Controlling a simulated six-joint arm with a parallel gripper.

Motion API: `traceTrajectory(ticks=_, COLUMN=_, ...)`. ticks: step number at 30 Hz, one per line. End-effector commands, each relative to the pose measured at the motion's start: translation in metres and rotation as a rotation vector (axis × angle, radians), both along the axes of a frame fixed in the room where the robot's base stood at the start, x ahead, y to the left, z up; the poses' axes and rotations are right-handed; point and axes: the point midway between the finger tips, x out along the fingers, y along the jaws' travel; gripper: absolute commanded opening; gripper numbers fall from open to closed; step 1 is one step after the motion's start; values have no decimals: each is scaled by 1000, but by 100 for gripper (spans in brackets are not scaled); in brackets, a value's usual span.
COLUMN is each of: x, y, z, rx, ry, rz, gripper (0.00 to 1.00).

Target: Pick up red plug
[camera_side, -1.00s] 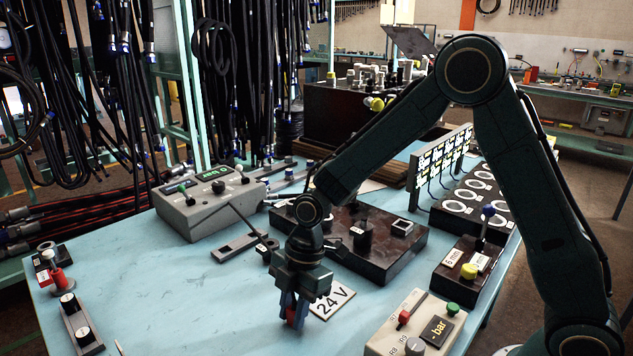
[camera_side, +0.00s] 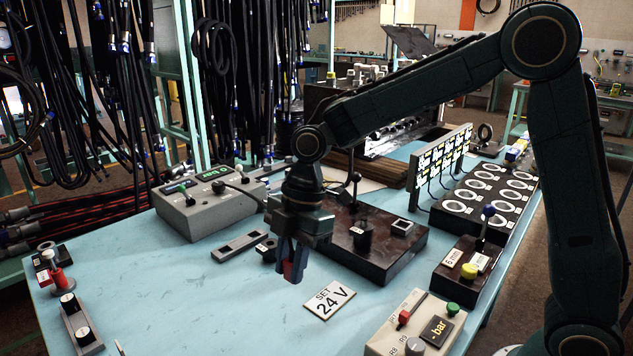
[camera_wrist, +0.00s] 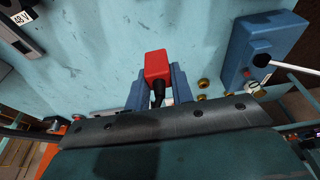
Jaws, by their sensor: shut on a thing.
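My gripper (camera_side: 291,262) is shut on the red plug (camera_side: 289,270) and holds it above the blue table, just left of the "SET 24 V" card.
The "SET 24 V" card (camera_side: 329,300) lies on the blue table (camera_side: 200,300). A dark box (camera_side: 372,255) stands behind the gripper, a grey control box (camera_side: 208,205) behind left, and a beige panel (camera_side: 415,325) front right. The table's front middle is clear.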

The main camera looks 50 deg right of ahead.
Motion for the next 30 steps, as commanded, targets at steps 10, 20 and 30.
traceTrajectory(ticks=10, x=1, y=0, z=66, rx=0, ry=-3, rz=-1, gripper=1)
traceTrajectory(ticks=20, x=0, y=0, z=88, rx=0, ry=0, rz=0, gripper=1)
traceTrajectory(ticks=30, x=0, y=0, z=88, rx=0, ry=1, rz=-1, gripper=1)
